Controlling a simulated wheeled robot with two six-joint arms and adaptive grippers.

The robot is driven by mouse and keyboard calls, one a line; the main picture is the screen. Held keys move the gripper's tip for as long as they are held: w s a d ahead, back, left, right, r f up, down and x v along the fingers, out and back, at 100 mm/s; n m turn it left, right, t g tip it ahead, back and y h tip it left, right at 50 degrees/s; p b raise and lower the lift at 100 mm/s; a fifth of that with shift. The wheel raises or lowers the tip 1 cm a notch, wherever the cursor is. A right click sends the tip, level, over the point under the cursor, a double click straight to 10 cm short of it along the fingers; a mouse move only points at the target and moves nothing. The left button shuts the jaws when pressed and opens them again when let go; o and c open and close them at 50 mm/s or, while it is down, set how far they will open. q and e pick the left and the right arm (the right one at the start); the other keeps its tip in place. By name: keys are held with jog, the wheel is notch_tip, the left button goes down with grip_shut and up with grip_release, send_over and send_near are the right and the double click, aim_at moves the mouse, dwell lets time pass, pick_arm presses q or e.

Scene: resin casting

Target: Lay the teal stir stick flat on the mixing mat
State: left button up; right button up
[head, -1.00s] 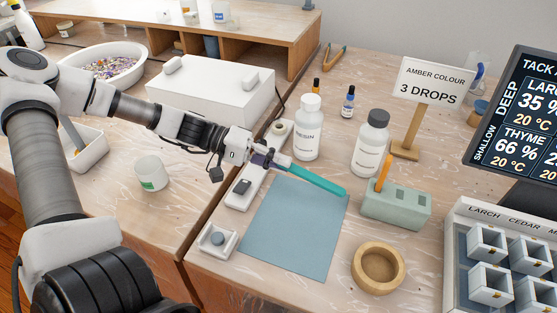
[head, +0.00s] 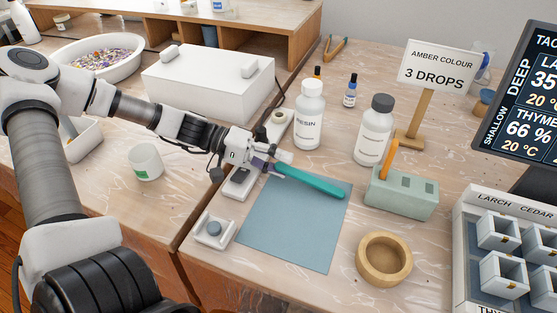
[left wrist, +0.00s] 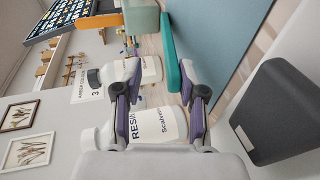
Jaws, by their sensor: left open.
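The teal stir stick (head: 312,182) lies across the upper part of the blue mixing mat (head: 295,230) and looks flat on it. Its far end points toward the green block. My left gripper (head: 273,161) is open at the stick's near end. In the left wrist view, the open fingers (left wrist: 160,82) stand apart with nothing gripped between them. The stick (left wrist: 171,52) shows there beside one fingertip, along the mat (left wrist: 215,35); whether they touch is unclear. My right gripper is not in view.
A resin bottle (head: 308,118) and a second bottle (head: 373,132) stand behind the mat. A green block (head: 402,195) holding an orange stick is to the right, with a wooden ring-shaped dish (head: 384,262) in front.

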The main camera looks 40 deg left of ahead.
pick_arm(q)
notch_tip(320, 180, up, 10)
dwell(0.5)
jog(key=shift+w, duration=0.1)
dwell(0.4)
